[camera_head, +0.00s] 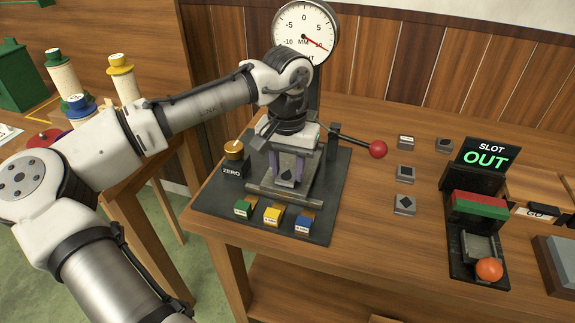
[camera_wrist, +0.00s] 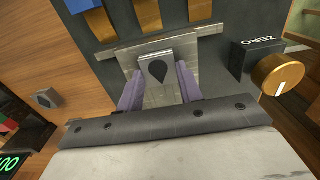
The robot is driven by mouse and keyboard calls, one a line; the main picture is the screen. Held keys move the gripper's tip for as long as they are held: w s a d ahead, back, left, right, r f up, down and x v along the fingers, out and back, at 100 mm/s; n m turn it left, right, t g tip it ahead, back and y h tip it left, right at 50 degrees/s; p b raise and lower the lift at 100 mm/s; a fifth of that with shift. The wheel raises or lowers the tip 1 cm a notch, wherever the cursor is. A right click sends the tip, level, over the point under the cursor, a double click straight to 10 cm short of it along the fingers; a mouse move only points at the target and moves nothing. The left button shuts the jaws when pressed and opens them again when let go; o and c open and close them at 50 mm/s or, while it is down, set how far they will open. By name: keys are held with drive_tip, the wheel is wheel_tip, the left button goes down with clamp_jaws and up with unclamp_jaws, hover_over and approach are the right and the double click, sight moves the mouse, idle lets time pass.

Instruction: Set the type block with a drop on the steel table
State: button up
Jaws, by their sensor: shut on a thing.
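The type block with a black drop (camera_head: 286,177) is a small grey block at the front of the gauge stand; it also shows in the wrist view (camera_wrist: 157,69). My gripper (camera_head: 287,166) comes down from above, its purple fingers (camera_wrist: 159,88) on either side of the block, shut on it. The steel table (camera_head: 262,190) is the grey plate under the block, also in the wrist view (camera_wrist: 131,64). The block is over the steel table; I cannot tell whether it touches. My arm hides the middle of the gauge stand.
The dial gauge (camera_head: 306,31) stands behind, with a red-knobbed lever (camera_head: 377,149) at right. A brass ZERO knob (camera_head: 234,150) is left. Green, yellow and blue blocks (camera_head: 272,214) line the front. Several type blocks (camera_head: 404,204) lie right, before the SLOT OUT unit (camera_head: 485,158).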

sight(287, 173)
drive_tip(key=shift+f, duration=0.1)
drive_tip(key=o, duration=1.1)
wheel_tip(287, 173, up, 12)
drive_tip(key=shift+r+b, duration=0.15)
drive_tip(key=shift+b, duration=0.2)
